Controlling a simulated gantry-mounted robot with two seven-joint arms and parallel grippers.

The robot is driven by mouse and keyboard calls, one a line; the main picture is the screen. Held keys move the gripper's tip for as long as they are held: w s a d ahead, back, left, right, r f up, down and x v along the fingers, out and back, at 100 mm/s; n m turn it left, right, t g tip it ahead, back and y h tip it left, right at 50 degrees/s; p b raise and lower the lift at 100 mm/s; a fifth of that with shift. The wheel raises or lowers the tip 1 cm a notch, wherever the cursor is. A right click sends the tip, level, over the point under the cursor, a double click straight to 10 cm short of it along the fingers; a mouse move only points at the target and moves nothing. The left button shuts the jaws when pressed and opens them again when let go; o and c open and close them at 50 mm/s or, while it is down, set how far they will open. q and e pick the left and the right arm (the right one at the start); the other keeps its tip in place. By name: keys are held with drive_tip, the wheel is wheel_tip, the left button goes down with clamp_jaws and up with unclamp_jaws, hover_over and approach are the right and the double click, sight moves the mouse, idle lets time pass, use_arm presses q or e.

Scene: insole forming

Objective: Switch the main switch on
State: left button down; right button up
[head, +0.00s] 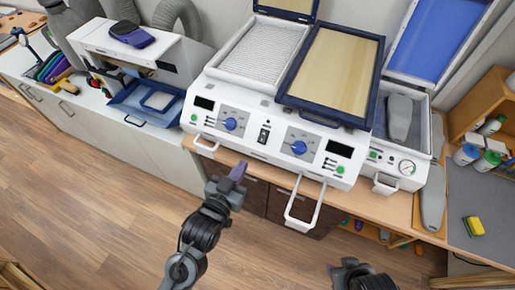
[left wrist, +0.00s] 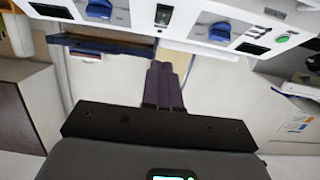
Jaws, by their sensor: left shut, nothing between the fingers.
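The main switch (head: 264,135) is a small dark rocker on the white front panel of the forming machine (head: 275,150), between two blue knobs. It also shows in the left wrist view (left wrist: 163,16), at the top edge; its position is too small to tell. My left gripper (head: 239,168) is shut and empty, in front of and below the panel, apart from the switch. Its dark fingers (left wrist: 163,85) lie together and point toward the panel in the left wrist view. My right gripper (head: 355,273) is partly in view at the bottom edge, far from the switch; its fingers cannot be made out.
The left blue knob (head: 230,124) and right blue knob (head: 299,147) flank the switch. White handles stick out below the panel, the larger one (head: 301,213) to the right of my left gripper. A smaller machine with a gauge (head: 407,167) stands at right. The floor in front is clear.

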idle(0.3)
use_arm(q)
drive_tip(key=p, duration=0.2)
approach(263, 138)
drive_tip(key=w+r, duration=0.3)
drive_tip(key=f, duration=0.1)
drive_tip(key=w+d+f, duration=0.1)
drive_tip(key=w+f, duration=0.1)
drive_tip(key=shift+d, duration=0.3)
drive_tip(key=shift+w+d+f, duration=0.1)
drive_tip(key=shift+w+f, duration=0.2)
drive_tip(key=shift+f, duration=0.2)
